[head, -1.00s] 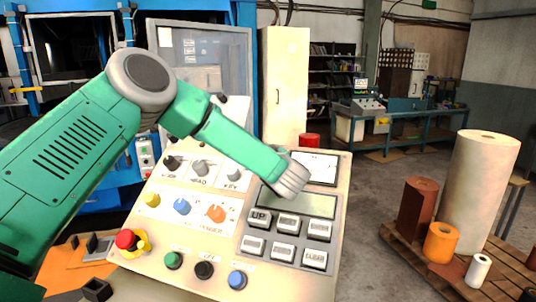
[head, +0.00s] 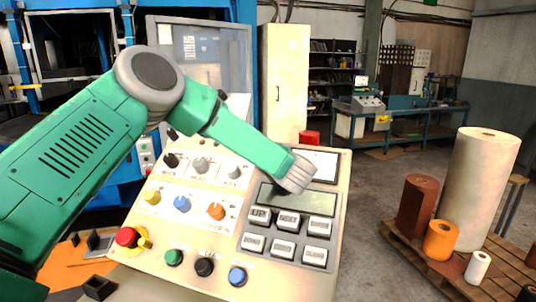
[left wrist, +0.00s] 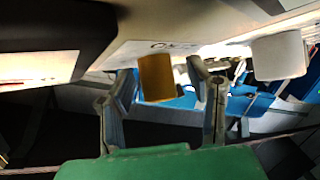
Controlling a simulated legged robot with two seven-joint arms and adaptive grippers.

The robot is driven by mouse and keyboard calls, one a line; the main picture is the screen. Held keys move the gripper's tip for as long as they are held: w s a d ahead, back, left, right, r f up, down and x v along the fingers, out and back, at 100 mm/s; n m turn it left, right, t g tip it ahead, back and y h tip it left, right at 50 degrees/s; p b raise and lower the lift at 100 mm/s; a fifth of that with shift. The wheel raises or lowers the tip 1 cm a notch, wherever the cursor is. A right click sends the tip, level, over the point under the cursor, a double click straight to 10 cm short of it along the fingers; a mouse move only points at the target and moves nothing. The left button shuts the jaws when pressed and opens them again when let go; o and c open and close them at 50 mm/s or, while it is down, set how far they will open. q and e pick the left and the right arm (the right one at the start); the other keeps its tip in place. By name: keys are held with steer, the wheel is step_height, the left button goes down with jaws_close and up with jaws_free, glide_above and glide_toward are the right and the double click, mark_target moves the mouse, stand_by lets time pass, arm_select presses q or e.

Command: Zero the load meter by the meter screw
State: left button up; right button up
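The load meter (head: 322,160) looks like a pale framed face at the upper right of the sloped control panel, partly covered by my left wrist. In the head view my left wrist end is over the panel just below the meter and hides the screw and fingers. In the left wrist view a brass-coloured cylinder (left wrist: 155,78), which looks like the meter screw, stands out from the panel face beside dark lettering. My left gripper (left wrist: 162,82) is open, one finger on each side of it; whether either touches it I cannot tell. My right gripper is not in view.
A white cylinder (left wrist: 278,55) stands right of my fingers. Rolls stand on a pallet at right.

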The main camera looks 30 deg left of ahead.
arm_select(q)
steer(key=shift+d+r, duration=0.1)
steer(key=shift+s+d, duration=0.2)
steer(key=shift+d, duration=0.05)
steer(key=v, duration=1.1)
steer(key=shift+d, duration=0.1)
